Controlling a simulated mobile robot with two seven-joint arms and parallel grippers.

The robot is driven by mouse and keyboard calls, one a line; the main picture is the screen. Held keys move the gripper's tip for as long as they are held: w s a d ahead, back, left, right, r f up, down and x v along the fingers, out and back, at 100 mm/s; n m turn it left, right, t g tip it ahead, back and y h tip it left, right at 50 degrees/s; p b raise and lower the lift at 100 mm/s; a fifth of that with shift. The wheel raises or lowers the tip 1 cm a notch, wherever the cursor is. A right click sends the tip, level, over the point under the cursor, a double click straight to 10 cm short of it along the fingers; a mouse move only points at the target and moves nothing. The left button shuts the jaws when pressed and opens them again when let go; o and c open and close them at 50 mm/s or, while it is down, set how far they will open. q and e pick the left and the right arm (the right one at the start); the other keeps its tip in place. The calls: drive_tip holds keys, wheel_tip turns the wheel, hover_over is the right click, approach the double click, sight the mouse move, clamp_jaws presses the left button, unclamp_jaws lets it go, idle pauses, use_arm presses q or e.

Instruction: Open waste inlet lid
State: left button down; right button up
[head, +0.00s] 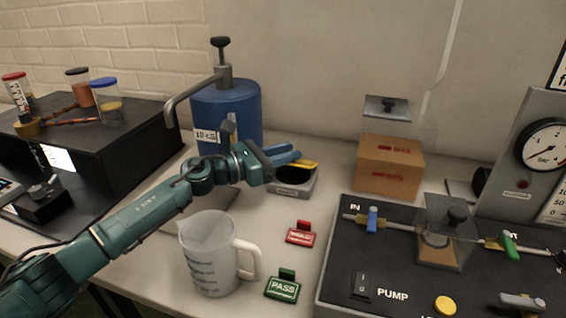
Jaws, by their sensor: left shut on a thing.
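The waste inlet looks like the low grey box (307,187) with a dark round top, standing on the bench right of the blue cylinder. A flat yellow piece (306,164), which seems to be its lid or lid tab, shows above the box at my fingertips. My left gripper (287,156) reaches in from the left over the box, and its blue fingers are shut on the yellow piece. The fingers and wrist hide part of the box and yellow piece, so I cannot tell how far the lid is raised. My right gripper is not in view.
A blue cylinder (240,106) with a bent spout stands behind my left arm. A measuring jug (208,263) stands in front of it. Red (300,237) and green PASS (282,288) tags lie nearby. A cardboard box (390,169) and a black pump panel (330,277) are to the right.

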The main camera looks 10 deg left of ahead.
use_arm(q)
drive_tip(key=shift+w+r+b, duration=0.3)
drive_tip(key=shift+w+r, duration=0.45)
drive_tip(key=shift+r, duration=0.15)
drive_tip(key=shift+f, duration=0.1)
drive_tip(key=c, duration=1.2)
unclamp_jaws()
drive_tip(key=shift+f, duration=0.15)
drive_tip(key=shift+s, duration=0.1)
drive_tip(key=b+v, duration=0.1)
drive_tip(key=v, duration=1.2)
drive_tip(key=shift+b, duration=0.4)
